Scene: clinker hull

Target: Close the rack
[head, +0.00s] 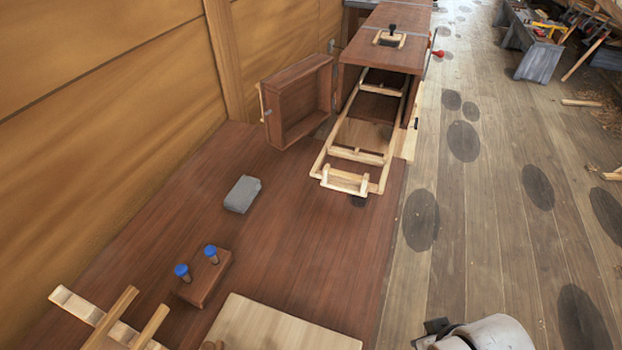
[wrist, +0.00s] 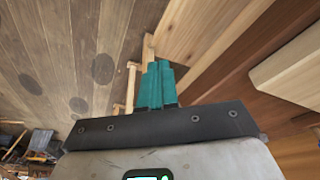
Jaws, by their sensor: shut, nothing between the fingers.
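The rack (head: 322,160) is a pale wooden frame of rails and crossbars. In the head view it sticks well out of the dark red-brown cabinet (head: 385,50), over the worktop. A raised pale handle (head: 345,180) stands at its near end. My gripper (wrist: 155,86) shows in the wrist view with its teal fingers together and nothing between them. Pale wooden bars (wrist: 131,88) show just beyond the fingertips; I cannot tell whether they touch. In the head view only a grey-white part of my arm shows at the bottom edge; the fingertips are not visible there.
An open red-brown box-like door (head: 297,100) stands left of the rack. A grey block (head: 242,194), a block with two blue-topped pegs (head: 203,278) and a pale board (head: 280,328) lie on the worktop (head: 300,240).

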